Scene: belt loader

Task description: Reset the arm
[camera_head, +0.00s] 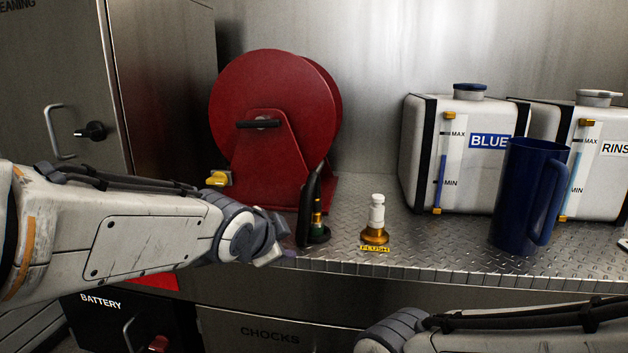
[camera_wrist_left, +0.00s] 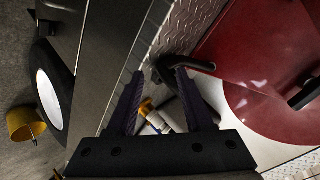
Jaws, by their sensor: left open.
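My left arm (camera_head: 130,235) reaches in from the left in the head view. Its gripper (camera_head: 275,252) is at the shelf's front edge, just left of a black upright nozzle (camera_head: 312,215). In the left wrist view the two dark fingers of this gripper (camera_wrist_left: 158,75) are spread apart with nothing clamped between the tips. A white and gold piece (camera_wrist_left: 160,118) shows behind them, partly hidden. My right arm (camera_head: 500,330) shows at the bottom right of the head view; its gripper is out of frame.
The tread-plate shelf (camera_head: 440,250) holds a red hose reel (camera_head: 270,100), a white and brass FLUSH fitting (camera_head: 376,220), a BLUE tank (camera_head: 480,180), a RINSE tank (camera_head: 605,180) and a blue jug (camera_head: 525,195). A battery box (camera_head: 130,320) is below.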

